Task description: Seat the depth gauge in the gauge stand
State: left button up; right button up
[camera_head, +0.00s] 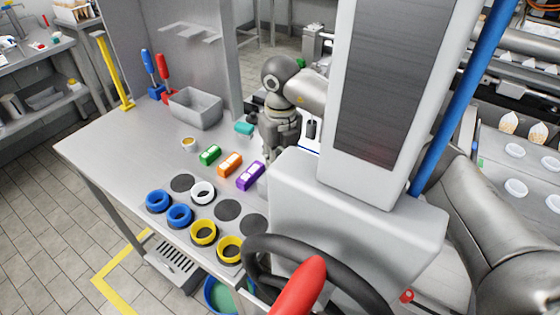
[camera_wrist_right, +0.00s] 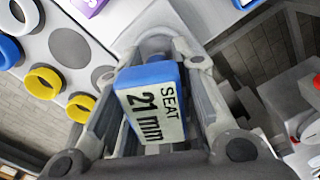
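My right gripper (camera_wrist_right: 160,75) has its two fingers closed on either side of a blue block with a pale label reading "SEAT 21 mm"; this looks like the depth gauge (camera_wrist_right: 150,74). Its far end is hidden by the fingers. A pale grey piece (camera_wrist_right: 133,28) lies just beyond the fingertips; I cannot tell whether it is the gauge stand or whether the gauge touches it. My left gripper is not in view.
The table (camera_head: 125,155) holds green (camera_head: 210,155), orange (camera_head: 230,164) and purple (camera_head: 250,176) blocks, with blue, white and yellow rings and dark discs (camera_head: 228,210) in front. A grey bin (camera_head: 195,107) stands behind. The table's left side is clear.

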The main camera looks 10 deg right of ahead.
jog(key=o, duration=0.3)
notch_tip(320, 180, up, 12)
jog(key=shift+r, duration=0.1)
dwell(0.5)
dwell(0.4)
